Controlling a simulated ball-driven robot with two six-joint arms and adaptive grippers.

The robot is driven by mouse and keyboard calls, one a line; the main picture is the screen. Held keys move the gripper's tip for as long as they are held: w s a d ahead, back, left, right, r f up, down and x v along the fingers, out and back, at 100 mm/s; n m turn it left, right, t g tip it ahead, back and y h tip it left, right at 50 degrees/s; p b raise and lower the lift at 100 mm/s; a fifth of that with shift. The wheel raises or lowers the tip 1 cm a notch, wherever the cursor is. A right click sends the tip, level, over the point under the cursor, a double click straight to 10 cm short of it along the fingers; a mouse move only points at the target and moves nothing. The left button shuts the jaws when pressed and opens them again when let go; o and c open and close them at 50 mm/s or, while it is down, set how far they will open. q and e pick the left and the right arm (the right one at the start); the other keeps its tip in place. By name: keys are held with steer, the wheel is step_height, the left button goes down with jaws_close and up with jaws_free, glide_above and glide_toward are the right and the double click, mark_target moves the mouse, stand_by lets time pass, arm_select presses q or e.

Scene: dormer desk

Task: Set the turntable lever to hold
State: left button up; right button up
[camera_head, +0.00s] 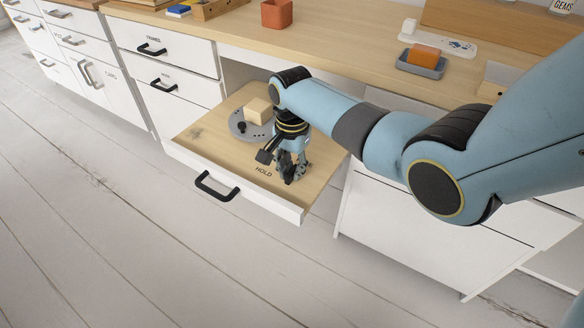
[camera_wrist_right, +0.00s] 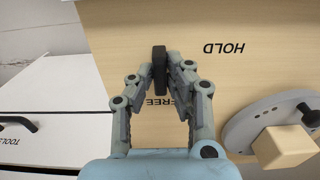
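The pulled-out drawer board (camera_head: 215,125) carries a grey turntable (camera_head: 238,125) with a pale wooden block (camera_head: 258,111) on it. The word HOLD (camera_head: 264,171) is printed near the board's front edge. My right gripper (camera_head: 290,176) is low over the board, just right of that word. In the right wrist view the black lever (camera_wrist_right: 159,66) stands between the fingertips, which appear shut on it. The word FREE (camera_wrist_right: 158,102) is partly hidden behind the fingers; HOLD (camera_wrist_right: 223,48) shows clear of them. The turntable (camera_wrist_right: 262,120) is at the right. My left gripper is not in view.
The drawer's front has a black handle (camera_head: 216,187). The desk top (camera_head: 345,50) above holds an orange pot (camera_head: 276,13) and a grey tray (camera_head: 421,65) with an orange block. White drawers stand on both sides. The floor in front is clear.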

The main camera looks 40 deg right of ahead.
jaws_close()
steer(key=shift+n, duration=0.3)
steer(key=shift+w+r+n+p, duration=0.1)
steer(key=shift+r+n+p, duration=0.05)
steer(key=shift+n+p, duration=1)
steer(key=n, duration=0.1)
steer(key=n+p, duration=0.1)
steer(key=n, duration=0.2)
steer(key=shift+w+a+n+p, duration=0.15)
steer(key=shift+a+n+p, duration=0.1)
steer(key=shift+n+p, duration=0.1)
steer(key=n, duration=0.3)
steer(key=n+p, duration=0.1)
steer(key=n, duration=0.1)
steer(key=shift+a, duration=0.25)
steer(key=n, duration=0.5)
steer(key=shift+a+p, duration=0.2)
steer(key=shift+p, duration=0.15)
steer(key=shift+n, duration=0.4)
